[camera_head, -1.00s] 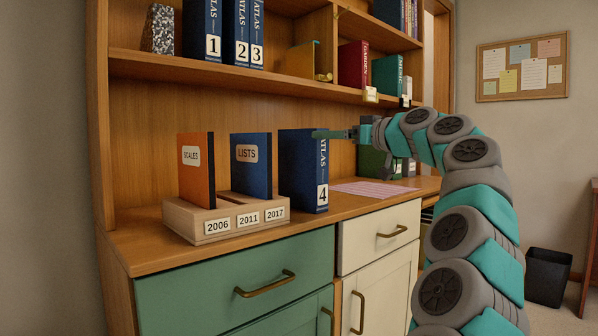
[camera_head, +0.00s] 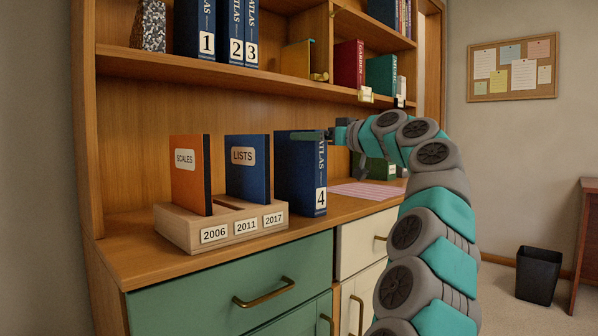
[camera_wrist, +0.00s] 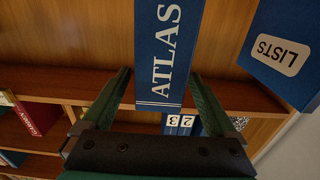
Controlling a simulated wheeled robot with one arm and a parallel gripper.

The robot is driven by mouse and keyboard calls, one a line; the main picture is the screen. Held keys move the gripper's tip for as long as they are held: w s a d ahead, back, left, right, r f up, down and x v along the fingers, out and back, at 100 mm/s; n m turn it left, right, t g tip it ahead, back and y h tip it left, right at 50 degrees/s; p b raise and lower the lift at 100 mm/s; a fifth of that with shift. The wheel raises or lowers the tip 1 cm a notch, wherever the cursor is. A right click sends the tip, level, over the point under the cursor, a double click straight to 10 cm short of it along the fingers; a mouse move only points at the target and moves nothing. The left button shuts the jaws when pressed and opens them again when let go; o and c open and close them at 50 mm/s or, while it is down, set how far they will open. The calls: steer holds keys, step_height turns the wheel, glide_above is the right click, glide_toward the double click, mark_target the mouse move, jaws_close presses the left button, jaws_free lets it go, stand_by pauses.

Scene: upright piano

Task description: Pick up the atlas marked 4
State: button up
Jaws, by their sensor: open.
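The atlas marked 4 (camera_head: 302,180) is a thick dark blue volume standing upright on the desk top, just right of the wooden holder. Its spine reads ATLAS, with a white 4 label near the bottom. My gripper (camera_head: 309,135) is at the upper part of this atlas. In the wrist view the blue ATLAS spine (camera_wrist: 165,50) lies between the two green fingers of my gripper (camera_wrist: 163,85), with a gap on each side. The fingers are open and hold nothing. The 4 label is out of the wrist view.
A wooden holder (camera_head: 180,232) labelled 2006, 2011 and 2017 carries the orange SCALES book (camera_head: 187,180) and blue LISTS book (camera_head: 245,172), close left of the atlas. Atlases 1, 2 and 3 stand on the shelf (camera_head: 200,70) above. A pink striped sheet (camera_head: 365,192) lies to the right.

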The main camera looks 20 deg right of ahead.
steer(key=p+x, duration=0.1)
steer(key=x, duration=0.3)
steer(key=shift+w+a+r, duration=0.1)
steer(key=shift+w+r, duration=0.05)
steer(key=shift+w, duration=0.2)
jaws_close()
stand_by(0.6)
steer(key=shift+p, duration=0.3)
